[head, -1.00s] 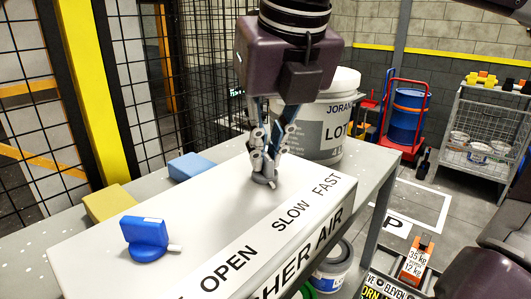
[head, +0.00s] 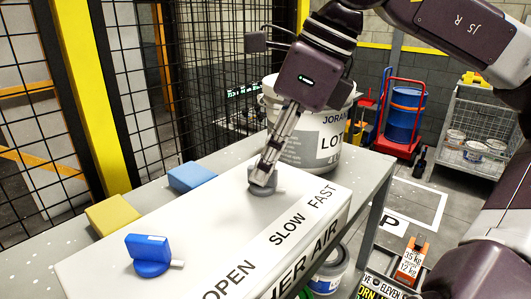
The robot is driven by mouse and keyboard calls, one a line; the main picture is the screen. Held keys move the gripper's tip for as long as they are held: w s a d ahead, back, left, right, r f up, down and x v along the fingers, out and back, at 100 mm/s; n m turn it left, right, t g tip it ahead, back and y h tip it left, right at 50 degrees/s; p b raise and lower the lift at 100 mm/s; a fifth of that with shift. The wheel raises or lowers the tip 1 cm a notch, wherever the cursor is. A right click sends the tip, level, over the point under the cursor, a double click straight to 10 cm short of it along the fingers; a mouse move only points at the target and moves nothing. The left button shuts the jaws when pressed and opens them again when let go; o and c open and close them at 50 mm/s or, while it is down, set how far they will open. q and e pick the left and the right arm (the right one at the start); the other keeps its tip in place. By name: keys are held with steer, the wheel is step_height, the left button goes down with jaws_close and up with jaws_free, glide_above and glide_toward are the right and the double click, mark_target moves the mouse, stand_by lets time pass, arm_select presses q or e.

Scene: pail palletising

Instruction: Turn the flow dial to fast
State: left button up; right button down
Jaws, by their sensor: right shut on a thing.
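The flow dial (head: 263,189) is a grey knob on top of a white panel box (head: 200,230). The words SLOW and FAST are printed along the box's front edge, in front of the dial. My right gripper (head: 264,176) comes down tilted from the upper right and is shut on the dial's grip. The fingers hide most of the grip, and I cannot tell which word the dial points at. A blue valve handle (head: 149,249) stands at the left of the box, near the word OPEN. My left gripper is not in view.
A white pail (head: 318,150) stands on the grey table right behind the dial. A blue block (head: 193,176) and a yellow block (head: 112,214) lie behind the box. A wire mesh fence runs along the back left. A blue drum (head: 404,112) stands on a red trolley beyond.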

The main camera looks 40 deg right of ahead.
steer(key=shift+d+n+g+y+p, duration=0.1)
steer(key=shift+n+g+y+p, duration=0.5)
steer(key=shift+n+p, duration=1)
steer(key=shift+n, duration=0.5)
steer(key=c, duration=2)
jaws_free()
steer(key=shift+r, duration=0.15)
steer(key=v, duration=1.1)
steer(key=shift+s+d+r, duration=0.1)
steer(key=shift+d+r, duration=0.1)
steer(key=shift+r, duration=0.1)
